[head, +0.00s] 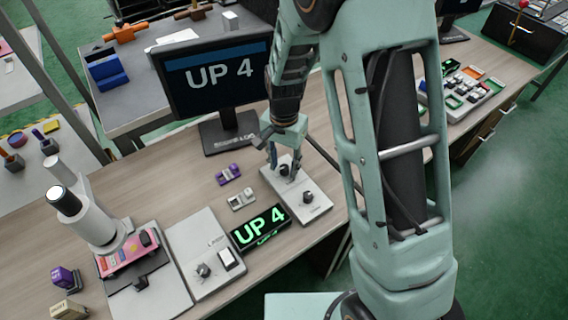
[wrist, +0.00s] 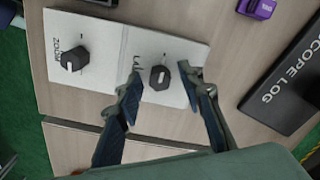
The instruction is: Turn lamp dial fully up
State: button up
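The lamp dial (wrist: 159,77) is a dark faceted knob on a white panel (wrist: 110,40), beside a label that reads "LA" before a finger hides the rest. A second dark dial (wrist: 74,58), labelled "ZOOM", sits on the same panel. My gripper (wrist: 160,80) is open, with one finger on each side of the lamp dial and a visible gap to it. In the head view my gripper (head: 271,134) is over the far end of the panel (head: 318,212). The lamp dial (head: 285,170) shows beneath it, and the zoom dial (head: 308,197) is nearer the camera.
A monitor (head: 213,75) and a green-lettered display (head: 260,227) both read "UP 4". A microscope (head: 85,215) and another panel with a dial (head: 203,270) stand left. Small purple (head: 228,174) and grey (head: 241,199) blocks lie beside my panel.

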aim_at(284, 167)
notch_tip(284, 167, up, 12)
dwell(0.6)
dwell(0.4)
